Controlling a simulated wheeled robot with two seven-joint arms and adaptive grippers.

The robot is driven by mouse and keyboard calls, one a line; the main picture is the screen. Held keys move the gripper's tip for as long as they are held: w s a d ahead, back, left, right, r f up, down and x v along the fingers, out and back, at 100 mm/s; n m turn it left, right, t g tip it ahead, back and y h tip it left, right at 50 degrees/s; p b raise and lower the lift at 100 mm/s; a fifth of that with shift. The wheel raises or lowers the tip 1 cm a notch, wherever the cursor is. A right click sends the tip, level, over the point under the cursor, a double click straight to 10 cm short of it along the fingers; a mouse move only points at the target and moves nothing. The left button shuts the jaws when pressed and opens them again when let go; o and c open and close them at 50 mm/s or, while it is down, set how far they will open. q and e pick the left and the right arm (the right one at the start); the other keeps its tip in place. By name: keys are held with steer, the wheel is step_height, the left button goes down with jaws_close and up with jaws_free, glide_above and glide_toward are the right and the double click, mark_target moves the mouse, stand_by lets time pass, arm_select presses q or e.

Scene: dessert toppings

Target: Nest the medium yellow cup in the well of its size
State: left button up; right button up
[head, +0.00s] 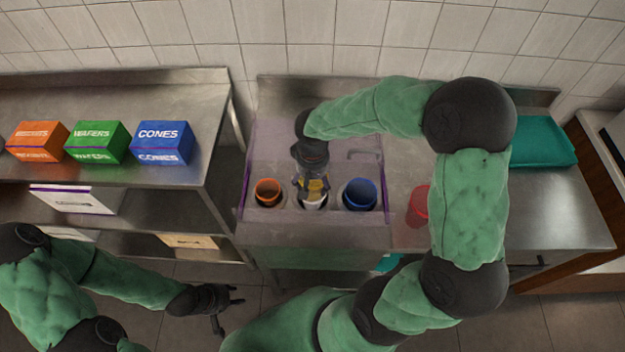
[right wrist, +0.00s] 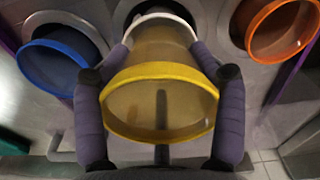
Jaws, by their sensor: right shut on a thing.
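The yellow cup (right wrist: 160,72) is between the two fingers of my right gripper (right wrist: 160,55), which is shut on it, its open rim facing the wrist camera. In the head view my right gripper (head: 312,188) points down over the middle well, between the other two cups. A pale band shows around the cup's far end in the wrist view; I cannot tell how deep the cup sits in the well. The orange cup (head: 267,192) stands in the left well and the blue cup (head: 360,195) in the right well. My left gripper (head: 226,304) is open and empty at lower left.
A red cup (head: 417,207) stands on the steel counter right of the wells, close to my right arm. Orange, green (head: 95,142) and blue (head: 162,142) boxes stand on the left shelf. A teal tray (head: 543,141) lies at the back right. A faucet-like bar (head: 364,153) is behind the blue cup.

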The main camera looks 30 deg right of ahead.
steer(key=shift+f+b, duration=1.5)
steer(key=shift+f, duration=0.6)
steer(key=o, duration=1)
steer(key=shift+o, duration=0.2)
step_height(320, 180, up, 9)
steer(key=p, duration=0.6)
steer(key=shift+p, duration=0.4)
steer(key=shift+r, duration=0.1)
